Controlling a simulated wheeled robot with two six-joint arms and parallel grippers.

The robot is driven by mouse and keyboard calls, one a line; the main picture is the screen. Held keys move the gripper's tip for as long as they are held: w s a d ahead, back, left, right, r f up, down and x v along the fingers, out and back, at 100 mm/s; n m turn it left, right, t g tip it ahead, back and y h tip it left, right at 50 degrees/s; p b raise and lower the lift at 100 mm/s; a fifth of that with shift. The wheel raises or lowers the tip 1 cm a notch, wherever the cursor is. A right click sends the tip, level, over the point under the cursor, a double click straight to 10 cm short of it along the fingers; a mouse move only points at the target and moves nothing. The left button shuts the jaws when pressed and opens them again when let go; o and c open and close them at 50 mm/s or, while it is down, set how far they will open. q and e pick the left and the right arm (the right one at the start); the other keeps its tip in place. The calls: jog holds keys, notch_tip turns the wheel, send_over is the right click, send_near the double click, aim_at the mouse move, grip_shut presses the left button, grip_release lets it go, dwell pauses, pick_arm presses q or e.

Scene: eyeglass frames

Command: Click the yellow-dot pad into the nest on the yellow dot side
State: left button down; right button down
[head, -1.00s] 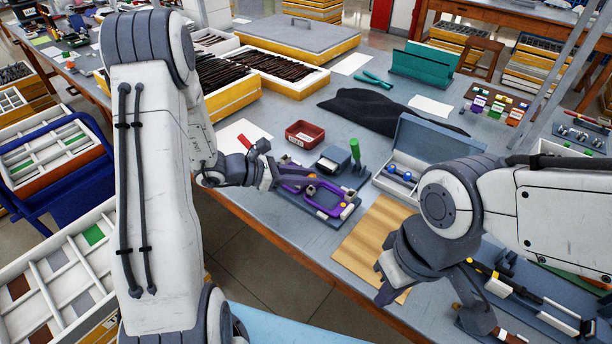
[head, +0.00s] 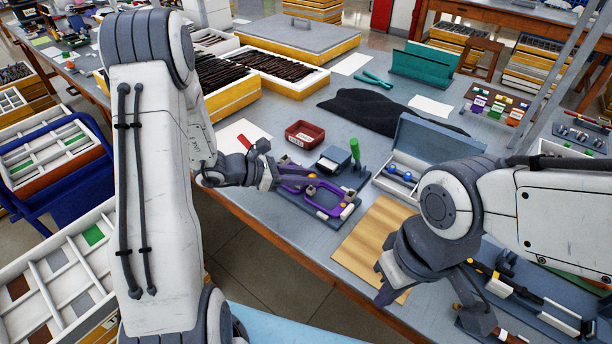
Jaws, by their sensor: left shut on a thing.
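A purple eyeglass frame (head: 324,211) lies on a dark fixture (head: 345,217) near the table's front edge. My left gripper (head: 284,177) is at the frame's left end, low over the fixture. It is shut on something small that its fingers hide. Small yellow spots show by the frame, but I cannot make out the yellow-dot pad or its nest. I cannot tell whether the held thing touches the frame. My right gripper (head: 434,303) points down to the right of a wooden board, its fingers apart with nothing visible between them.
A green-handled tool (head: 355,151) stands upright behind the fixture. A red tray (head: 301,134) is further back. The wooden board (head: 371,238) lies bare to the right. An open grey case (head: 437,142) with blue items stands behind it. A black cloth (head: 375,108) lies further back.

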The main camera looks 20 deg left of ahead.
pick_arm(q)
jog(key=shift+f+b, duration=1.1)
jog(key=shift+f, duration=0.15)
dwell(0.4)
jog(key=c, duration=0.6)
grip_release()
jog(key=shift+p+v, duration=1.55)
jog(key=shift+v, duration=1.95)
